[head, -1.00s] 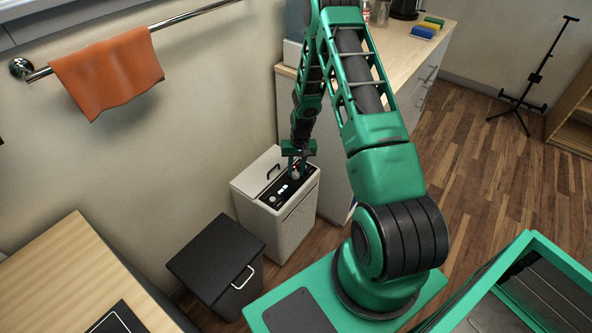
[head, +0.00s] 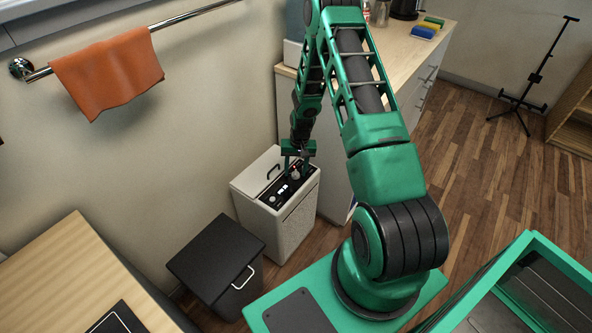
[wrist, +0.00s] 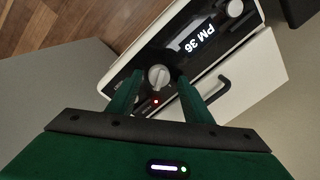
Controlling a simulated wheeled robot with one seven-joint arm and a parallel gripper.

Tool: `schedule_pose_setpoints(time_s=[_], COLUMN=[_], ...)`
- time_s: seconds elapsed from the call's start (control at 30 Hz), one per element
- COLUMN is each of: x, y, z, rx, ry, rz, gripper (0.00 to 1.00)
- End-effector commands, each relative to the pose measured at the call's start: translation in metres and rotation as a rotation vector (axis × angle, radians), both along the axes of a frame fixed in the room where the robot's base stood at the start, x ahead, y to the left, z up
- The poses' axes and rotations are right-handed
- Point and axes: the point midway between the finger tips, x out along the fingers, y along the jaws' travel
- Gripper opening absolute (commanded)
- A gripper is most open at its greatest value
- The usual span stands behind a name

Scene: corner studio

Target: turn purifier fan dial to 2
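The white purifier (head: 285,222) stands on the floor against the wall, with a black control strip (head: 268,201) on top. In the wrist view the purifier's panel (wrist: 150,54) shows a lit "PM 36" display (wrist: 197,36). The pale round fan dial (wrist: 158,77) is at the near end of the panel, with a small red light beside it. My gripper (wrist: 160,80) is open, its green fingers on either side of the dial with gaps visible. In the head view my gripper (head: 297,168) points down at this dial end. The dial's number marks are not readable.
A second pale knob (wrist: 235,8) is at the panel's far end. The purifier's lid has a dark handle (wrist: 211,101). A black bin (head: 217,262) stands close in front, left. A counter (head: 420,45) is behind, right.

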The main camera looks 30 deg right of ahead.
Motion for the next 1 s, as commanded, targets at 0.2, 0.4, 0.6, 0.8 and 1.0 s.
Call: schedule_pose_setpoints(time_s=[0.2,0.4,0.6,0.8,1.0], x=[0.000,0.000,-0.001,-0.001,-0.002], y=[-0.001,-0.003,-0.006,-0.007,-0.007], z=[0.007,0.037,0.074,0.099,0.107], rx=[-0.001,-0.002,-0.002,-0.001,0.000], ry=[0.001,-0.001,-0.002,0.001,0.001], rz=[0.000,0.000,-0.001,0.000,0.000], gripper=[0.46,0.46,0.46,0.46,0.46])
